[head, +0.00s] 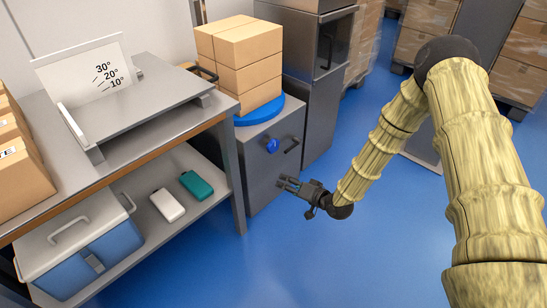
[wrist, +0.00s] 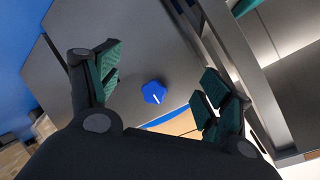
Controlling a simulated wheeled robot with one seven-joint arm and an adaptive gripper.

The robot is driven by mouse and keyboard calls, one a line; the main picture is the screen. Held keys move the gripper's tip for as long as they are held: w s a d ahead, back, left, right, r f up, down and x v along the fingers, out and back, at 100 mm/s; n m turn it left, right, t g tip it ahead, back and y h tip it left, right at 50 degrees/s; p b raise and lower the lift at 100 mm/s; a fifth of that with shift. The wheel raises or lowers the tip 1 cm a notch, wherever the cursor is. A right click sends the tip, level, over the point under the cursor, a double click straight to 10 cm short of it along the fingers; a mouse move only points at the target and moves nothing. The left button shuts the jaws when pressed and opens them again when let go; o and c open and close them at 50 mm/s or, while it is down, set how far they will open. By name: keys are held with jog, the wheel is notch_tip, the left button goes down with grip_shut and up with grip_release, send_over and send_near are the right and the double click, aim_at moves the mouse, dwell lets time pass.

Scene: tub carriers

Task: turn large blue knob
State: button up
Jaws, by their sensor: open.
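The large blue knob (head: 272,146) sits on the front of a grey cabinet (head: 262,180), left of the cabinet's dark handle (head: 291,145). In the wrist view the knob (wrist: 154,92) shows between my fingers, with a white pointer line on its face. My gripper (head: 284,184) is in front of the cabinet, a little below the knob in the head view. In the wrist view my gripper (wrist: 160,85) has its green-padded fingers wide apart. The fingers are empty and the knob is beyond them, apart from them.
A blue round plate (head: 285,107) with stacked cartons (head: 240,60) lies on the cabinet. A workbench (head: 150,130) with a lower shelf stands close on the left. A taller grey cabinet (head: 318,110) stands on the right. Blue floor (head: 300,260) is open in front.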

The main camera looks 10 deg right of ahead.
aim_at(275, 147)
jog(key=w+d+r+t+y+b, duration=0.2)
jog(key=w+d+t+y+b, duration=0.15)
jog(key=w+b, duration=0.75)
jog(key=shift+g, duration=0.35)
jog(key=b+x, duration=0.2)
jog(key=x, duration=0.8)
jog(key=shift+w+a, duration=0.2)
jog(key=shift+a, duration=0.05)
jog(key=shift+w+a+r+b, duration=0.1)
jog(key=shift+w+a+b, duration=0.2)
jog(key=shift+w, duration=0.05)
jog(key=c, duration=1)
